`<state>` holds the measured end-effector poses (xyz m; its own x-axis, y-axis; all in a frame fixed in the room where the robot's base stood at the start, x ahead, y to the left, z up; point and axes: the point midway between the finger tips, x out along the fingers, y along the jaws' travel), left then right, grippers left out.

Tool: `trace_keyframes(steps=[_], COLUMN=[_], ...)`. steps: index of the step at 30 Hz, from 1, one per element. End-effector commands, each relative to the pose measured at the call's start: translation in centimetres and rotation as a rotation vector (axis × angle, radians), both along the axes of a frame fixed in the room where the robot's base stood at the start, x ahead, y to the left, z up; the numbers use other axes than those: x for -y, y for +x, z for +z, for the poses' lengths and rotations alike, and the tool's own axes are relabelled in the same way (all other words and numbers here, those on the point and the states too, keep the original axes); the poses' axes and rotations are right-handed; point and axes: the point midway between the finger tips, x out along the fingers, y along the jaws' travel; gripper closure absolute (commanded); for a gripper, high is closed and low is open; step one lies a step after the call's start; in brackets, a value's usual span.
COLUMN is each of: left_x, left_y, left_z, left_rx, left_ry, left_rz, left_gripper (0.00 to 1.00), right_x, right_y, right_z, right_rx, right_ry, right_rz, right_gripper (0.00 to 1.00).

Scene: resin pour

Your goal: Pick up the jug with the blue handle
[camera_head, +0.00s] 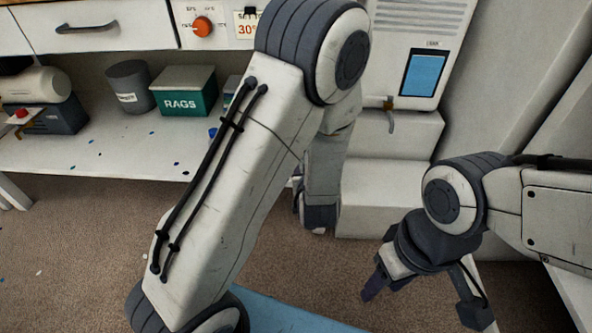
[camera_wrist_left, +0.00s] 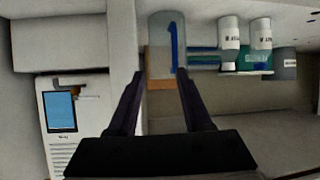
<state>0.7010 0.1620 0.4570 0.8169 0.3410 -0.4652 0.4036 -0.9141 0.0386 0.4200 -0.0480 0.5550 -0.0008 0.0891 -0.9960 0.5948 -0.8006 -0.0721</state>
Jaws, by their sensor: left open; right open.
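The jug with the blue handle (camera_wrist_left: 157,45) shows in the left wrist view, which is upside down. It is a pale grey, see-through vessel with a bright blue upright handle. My left gripper (camera_wrist_left: 160,76) is open; its two dark fingers point toward the jug, with the jug between their tips in the picture. I cannot tell how far off it is. In the head view my left arm hides the jug and the left gripper. My right gripper (camera_head: 375,284) is open and empty, low at the right above the floor; its fingers show edge-on.
On the white bench (camera_head: 110,152) stand a grey bin (camera_head: 130,88), a green RAGS box (camera_head: 184,92) and a machine at the left. A white dispenser (camera_head: 395,60) with a blue screen stands right of my left arm. Two white labelled bottles (camera_wrist_left: 245,33) are near the jug.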

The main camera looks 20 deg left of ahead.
Motion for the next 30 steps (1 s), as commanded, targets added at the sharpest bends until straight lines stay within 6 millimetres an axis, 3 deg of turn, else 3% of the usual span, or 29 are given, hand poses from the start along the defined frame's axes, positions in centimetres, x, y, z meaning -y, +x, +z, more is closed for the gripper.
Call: trace_keyframes(steps=[1, 3, 8, 15, 22, 30], left_x=[-0.8, -1.5, -2.6, -4.2, -4.8, -6.0], left_y=[0.0, 0.0, 0.4, 3.3, 4.7, 7.2], left_z=[-2.2, -2.9, -3.7, -5.1, -5.8, -8.0], left_rx=[0.016, 0.039, 0.064, 0.069, 0.068, 0.069], left_ry=[0.021, 0.045, 0.071, 0.073, 0.074, 0.073], left_rz=[0.020, 0.040, 0.064, 0.068, 0.065, 0.066], left_gripper=[0.50, 0.50, 0.50, 0.50, 0.50, 0.50], right_x=[0.0, 0.0, 0.0, 0.0, 0.0, 0.0], right_y=[0.0, 0.0, 0.0, 0.0, 0.0, 0.0], right_z=[-2.2, -3.0, -3.9, -5.6, -6.5, -9.5], right_rx=[0.000, 0.001, 0.001, 0.001, 0.001, 0.000], right_ry=[0.000, 0.001, 0.001, 0.001, 0.001, 0.000], right_rz=[0.000, 0.000, 0.000, 0.000, 0.000, 0.000], right_gripper=[0.50, 0.50, 0.50, 0.50, 0.50, 0.50])
